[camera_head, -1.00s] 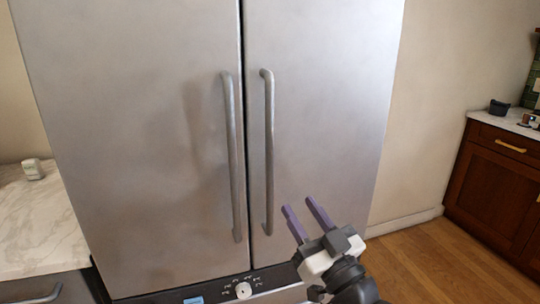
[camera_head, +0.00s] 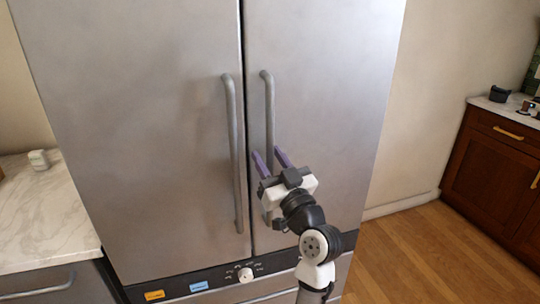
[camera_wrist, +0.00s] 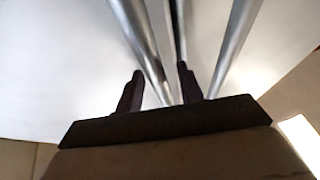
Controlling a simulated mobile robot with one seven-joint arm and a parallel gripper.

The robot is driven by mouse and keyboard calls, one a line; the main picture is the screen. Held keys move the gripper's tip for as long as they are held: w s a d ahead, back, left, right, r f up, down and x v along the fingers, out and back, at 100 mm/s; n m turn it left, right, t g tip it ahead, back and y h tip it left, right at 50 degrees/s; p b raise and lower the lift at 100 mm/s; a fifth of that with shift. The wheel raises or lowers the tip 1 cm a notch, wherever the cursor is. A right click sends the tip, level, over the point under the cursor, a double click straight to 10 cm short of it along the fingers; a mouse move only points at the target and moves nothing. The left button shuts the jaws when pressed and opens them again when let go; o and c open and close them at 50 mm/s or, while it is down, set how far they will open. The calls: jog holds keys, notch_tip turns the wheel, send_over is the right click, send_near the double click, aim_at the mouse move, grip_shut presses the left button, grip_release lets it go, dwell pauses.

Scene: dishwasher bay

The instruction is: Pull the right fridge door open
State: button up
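The right fridge door (camera_head: 330,90) is a tall brushed-steel panel. It is closed, with a narrow dark gap between it and the left door (camera_head: 140,120). Its vertical bar handle (camera_head: 268,105) stands just right of that gap. In the wrist view the open fingers (camera_wrist: 160,70) point towards several metal bars or edges. I cannot tell whether the handle lies between the fingers or whether they touch it.
The left door's handle (camera_head: 234,150) runs close beside, left of the gap. A dark control strip with a white knob (camera_head: 245,275) lies below the doors. A marble counter (camera_head: 40,220) stands left. Wooden cabinets (camera_head: 500,160) stand right, with clear floor (camera_head: 420,250) between.

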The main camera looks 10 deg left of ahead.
grip_shut()
dwell(0.5)
